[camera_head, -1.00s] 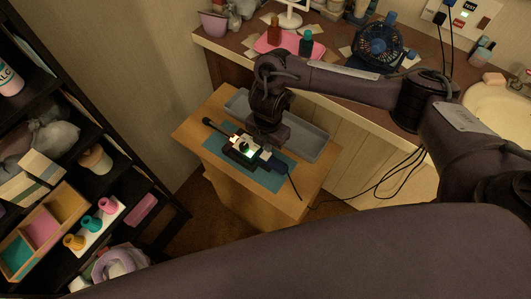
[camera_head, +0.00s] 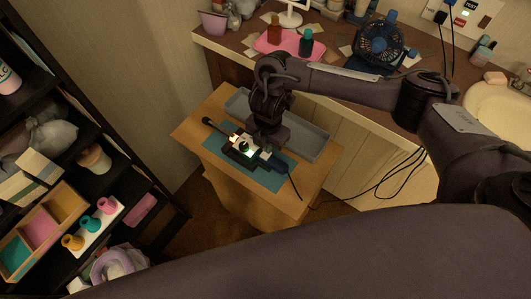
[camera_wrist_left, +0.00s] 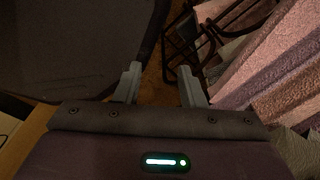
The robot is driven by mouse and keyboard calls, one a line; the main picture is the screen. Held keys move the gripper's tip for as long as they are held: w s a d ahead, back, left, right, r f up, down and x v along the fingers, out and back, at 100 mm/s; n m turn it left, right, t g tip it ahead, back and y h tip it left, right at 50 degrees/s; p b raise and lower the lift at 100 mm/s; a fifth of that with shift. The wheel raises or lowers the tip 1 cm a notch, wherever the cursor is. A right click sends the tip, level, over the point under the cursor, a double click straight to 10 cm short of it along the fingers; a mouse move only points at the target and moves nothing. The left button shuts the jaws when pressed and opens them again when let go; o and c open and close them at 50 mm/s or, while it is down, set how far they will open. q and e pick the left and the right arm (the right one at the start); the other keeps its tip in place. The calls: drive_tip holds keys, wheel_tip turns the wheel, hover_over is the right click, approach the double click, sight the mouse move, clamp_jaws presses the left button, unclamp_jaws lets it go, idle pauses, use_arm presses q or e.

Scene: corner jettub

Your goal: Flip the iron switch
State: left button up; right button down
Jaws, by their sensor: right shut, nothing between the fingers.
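A dark iron (camera_head: 208,122) with a long black tip and a cord lies on a teal mat (camera_head: 270,180) on a small wooden stand. My left gripper (camera_wrist_left: 158,75) shows in the left wrist view, open and empty, away from the iron.
A grey tray (camera_head: 312,147) lies behind the mat on the stand. A counter behind carries a pink tray (camera_head: 272,43), bottles, a blue fan (camera_head: 380,45) and a sink (camera_head: 490,105). A dark shelf with boxes stands at left. Cables hang by the stand.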

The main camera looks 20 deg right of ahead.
drive_tip(key=shift+f+b, duration=0.3)
drive_tip(key=shift+f, duration=0.2)
drive_tip(key=shift+r, duration=0.15)
wheel_tip(320, 180, up, 7)
drive_tip(key=p, duration=0.7)
idle(0.3)
drive_tip(key=shift+s+f, duration=0.1)
drive_tip(key=shift+f, duration=0.1)
